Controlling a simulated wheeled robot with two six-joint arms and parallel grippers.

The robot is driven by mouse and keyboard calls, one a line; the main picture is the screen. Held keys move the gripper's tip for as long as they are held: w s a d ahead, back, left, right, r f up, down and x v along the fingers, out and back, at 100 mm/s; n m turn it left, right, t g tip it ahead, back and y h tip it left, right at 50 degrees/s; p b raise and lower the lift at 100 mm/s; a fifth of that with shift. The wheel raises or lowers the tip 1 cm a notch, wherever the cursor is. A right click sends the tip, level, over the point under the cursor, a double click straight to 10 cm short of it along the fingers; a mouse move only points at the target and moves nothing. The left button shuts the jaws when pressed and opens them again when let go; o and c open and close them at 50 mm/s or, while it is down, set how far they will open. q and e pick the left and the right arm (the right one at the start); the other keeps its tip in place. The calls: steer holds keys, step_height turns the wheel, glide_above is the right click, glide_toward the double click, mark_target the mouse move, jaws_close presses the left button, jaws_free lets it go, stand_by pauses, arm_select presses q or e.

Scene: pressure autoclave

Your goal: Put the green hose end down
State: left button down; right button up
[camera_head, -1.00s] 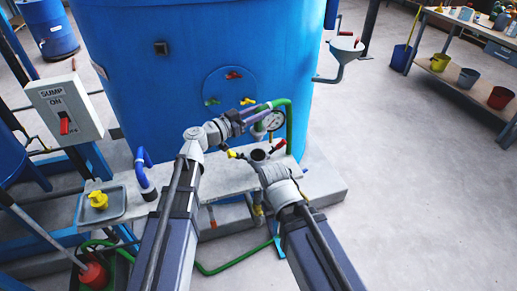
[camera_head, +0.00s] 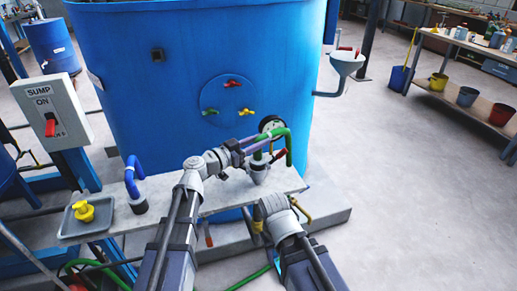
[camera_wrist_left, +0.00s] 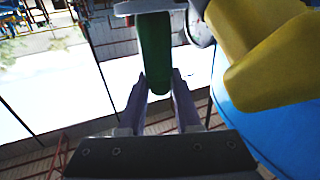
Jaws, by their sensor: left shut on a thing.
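The green hose end (camera_head: 288,147) is bent in an arch in front of the blue tank. My left gripper (camera_head: 252,143) is shut on it from the left, above the grey fitting (camera_head: 259,171) on the bench. In the left wrist view the green hose end (camera_wrist_left: 154,60) lies between the two fingers of my left gripper (camera_wrist_left: 158,88). I cannot tell whether the hose touches the fitting. My right wrist is at the bench's front edge, lower right of the fitting.
The blue tank (camera_head: 180,65) fills the back. A pressure gauge (camera_head: 270,124) is behind the hose. A blue hose (camera_head: 132,176) and a tray (camera_head: 70,228) with a yellow fitting (camera_head: 83,210) are at left on the bench.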

arm_select(q)
steer(key=shift+f, duration=0.15)
steer(key=shift+f, duration=0.35)
steer(key=c, duration=0.6)
jaws_free()
steer(key=shift+r, duration=0.1)
steer(key=shift+r+p, duration=0.35)
steer(key=shift+r, duration=0.15)
steer(key=v, duration=1.2)
steer(key=shift+f, duration=0.25)
